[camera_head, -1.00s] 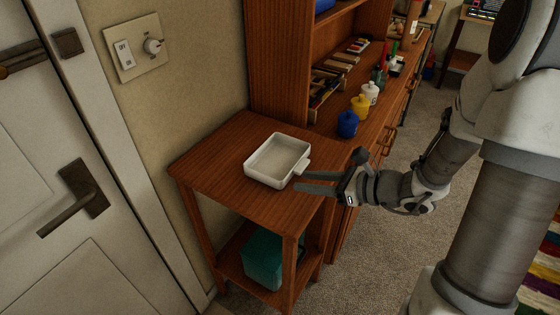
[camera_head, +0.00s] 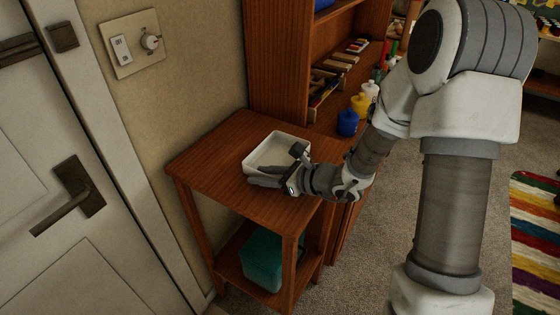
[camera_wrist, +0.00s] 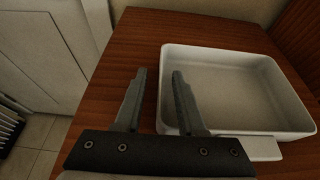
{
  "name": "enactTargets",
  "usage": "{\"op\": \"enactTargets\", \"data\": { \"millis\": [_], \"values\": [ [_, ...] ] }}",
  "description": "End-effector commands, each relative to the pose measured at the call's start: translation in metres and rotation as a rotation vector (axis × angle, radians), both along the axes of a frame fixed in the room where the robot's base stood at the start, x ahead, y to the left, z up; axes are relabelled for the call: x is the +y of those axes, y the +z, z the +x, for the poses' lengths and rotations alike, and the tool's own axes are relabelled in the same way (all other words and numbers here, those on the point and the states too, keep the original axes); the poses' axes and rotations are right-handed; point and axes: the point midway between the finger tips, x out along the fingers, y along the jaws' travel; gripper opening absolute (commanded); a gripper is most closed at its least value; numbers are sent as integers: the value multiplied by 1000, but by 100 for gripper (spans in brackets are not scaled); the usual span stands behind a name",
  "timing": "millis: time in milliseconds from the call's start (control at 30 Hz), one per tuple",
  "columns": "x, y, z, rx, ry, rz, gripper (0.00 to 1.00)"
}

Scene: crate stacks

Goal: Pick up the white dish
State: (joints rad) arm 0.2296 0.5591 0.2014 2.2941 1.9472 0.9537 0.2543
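The white dish (camera_head: 268,154) is a shallow rectangular dish with a small tab handle. It sits upright and empty on the small wooden table (camera_head: 205,160). In the wrist view the dish (camera_wrist: 235,90) fills the right side, with its handle at the near side. My gripper (camera_head: 254,175) is open at the dish's near side and partly hides it in the head view. In the wrist view the fingers of my gripper (camera_wrist: 158,74) are apart; the right finger overlaps the dish, the left is outside, and the dish's left wall shows between them. I cannot tell whether they touch.
A teal bin (camera_head: 263,262) stands on the table's lower shelf. A wooden cabinet (camera_head: 277,65) stands behind, with blue (camera_head: 348,122), yellow (camera_head: 360,104) and white (camera_head: 371,90) jars on its counter. A wall and door (camera_head: 70,190) are at the left.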

Motion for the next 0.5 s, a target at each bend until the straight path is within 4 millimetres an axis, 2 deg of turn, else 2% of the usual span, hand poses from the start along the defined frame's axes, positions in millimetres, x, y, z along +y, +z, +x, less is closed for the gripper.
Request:
{"op": "enactTargets", "data": {
  "millis": [200, 400, 500],
  "values": [
    [0, 0, 0, 0, 0, 0, 37],
    [0, 0, 0, 0, 0, 0, 1],
    [0, 0, 0, 0, 0, 0, 0]
  ]
}}
